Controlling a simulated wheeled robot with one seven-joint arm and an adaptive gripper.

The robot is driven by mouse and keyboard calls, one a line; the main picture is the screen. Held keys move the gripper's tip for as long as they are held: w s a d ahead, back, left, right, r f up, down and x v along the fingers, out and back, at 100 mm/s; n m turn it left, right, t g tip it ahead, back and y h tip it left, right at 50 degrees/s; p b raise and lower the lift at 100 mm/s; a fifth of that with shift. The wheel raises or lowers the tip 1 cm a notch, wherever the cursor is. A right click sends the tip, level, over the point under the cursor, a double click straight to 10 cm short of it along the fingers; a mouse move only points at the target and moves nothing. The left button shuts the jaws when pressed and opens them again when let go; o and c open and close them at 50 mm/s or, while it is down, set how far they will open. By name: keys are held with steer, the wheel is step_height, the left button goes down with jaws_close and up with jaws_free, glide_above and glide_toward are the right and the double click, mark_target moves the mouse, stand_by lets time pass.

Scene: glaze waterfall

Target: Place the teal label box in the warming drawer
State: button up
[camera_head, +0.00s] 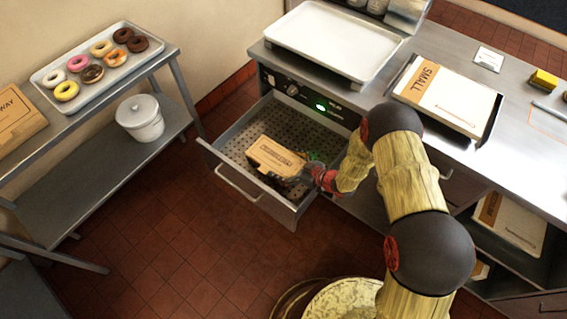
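A tan cardboard box (276,155) with dark print is inside the open warming drawer (232,136), near its front right part. I cannot make out a teal label on its visible top; a small patch of green (315,156) shows just right of it. My gripper (298,179) reaches in from the right and is at the box's right end. The fingers are small and partly hidden by the box and the wrist, so I cannot tell whether they are closed on it. Whether the box rests on the perforated drawer floor is also unclear.
The drawer is pulled out under the steel counter, which carries a white tray (332,40) and a box marked SMALL (447,92). A rack at left holds a donut tray (58,76), a lidded pot (140,118) and another box (14,117).

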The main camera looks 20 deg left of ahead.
steer(key=shift+o, duration=0.3)
steer(key=shift+r, duration=0.1)
steer(key=shift+d+r, duration=0.15)
steer(key=shift+r, duration=0.05)
steer(key=p+v, duration=0.3)
steer(key=v, duration=0.8)
steer(key=shift+s+d, duration=0.2)
steer(key=shift+d, duration=0.1)
